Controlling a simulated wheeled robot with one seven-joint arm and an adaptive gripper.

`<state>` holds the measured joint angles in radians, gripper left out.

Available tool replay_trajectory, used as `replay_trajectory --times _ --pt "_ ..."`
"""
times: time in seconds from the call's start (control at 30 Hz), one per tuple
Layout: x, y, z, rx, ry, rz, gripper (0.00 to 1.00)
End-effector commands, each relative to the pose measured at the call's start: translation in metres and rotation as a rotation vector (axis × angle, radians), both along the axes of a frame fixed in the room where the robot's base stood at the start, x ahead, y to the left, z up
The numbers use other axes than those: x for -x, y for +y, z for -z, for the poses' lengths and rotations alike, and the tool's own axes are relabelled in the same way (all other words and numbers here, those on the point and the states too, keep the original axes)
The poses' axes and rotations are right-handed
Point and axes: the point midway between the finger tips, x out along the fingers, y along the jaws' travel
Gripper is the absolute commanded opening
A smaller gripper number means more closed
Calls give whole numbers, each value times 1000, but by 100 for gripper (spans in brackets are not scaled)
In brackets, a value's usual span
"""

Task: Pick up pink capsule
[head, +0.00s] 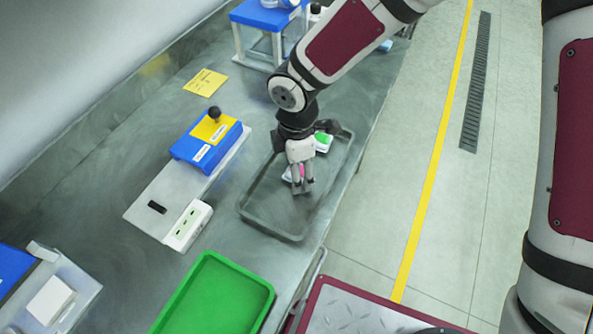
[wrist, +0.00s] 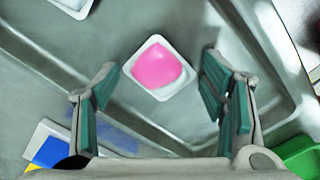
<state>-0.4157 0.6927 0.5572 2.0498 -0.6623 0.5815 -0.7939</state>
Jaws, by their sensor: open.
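The pink capsule (wrist: 158,65) sits in a small white square holder (wrist: 178,85) on the floor of a grey tray. In the wrist view it lies just beyond and between my fingertips, touching neither finger. In the head view the pink capsule (head: 299,171) shows only in part beside my gripper (head: 302,190), which hides the rest. My gripper also shows in the wrist view (wrist: 160,80); its teal-padded fingers are wide apart and empty, pointing down over the tray.
The grey tray (head: 270,229) has raised walls close around my gripper. A green capsule (head: 322,138) in a white holder lies at the tray's far end. A blue device (head: 205,150) and a green tray (head: 220,295) stand nearby on the metal table.

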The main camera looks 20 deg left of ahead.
Motion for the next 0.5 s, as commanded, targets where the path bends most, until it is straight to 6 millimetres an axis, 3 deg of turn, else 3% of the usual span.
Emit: replay_trajectory --times 0.07,0.23,0.5 --pt "0 0 0 0 0 1 66" --pt "0 0 0 0 0 1 27" --pt "0 0 -1 0 0 1 26"
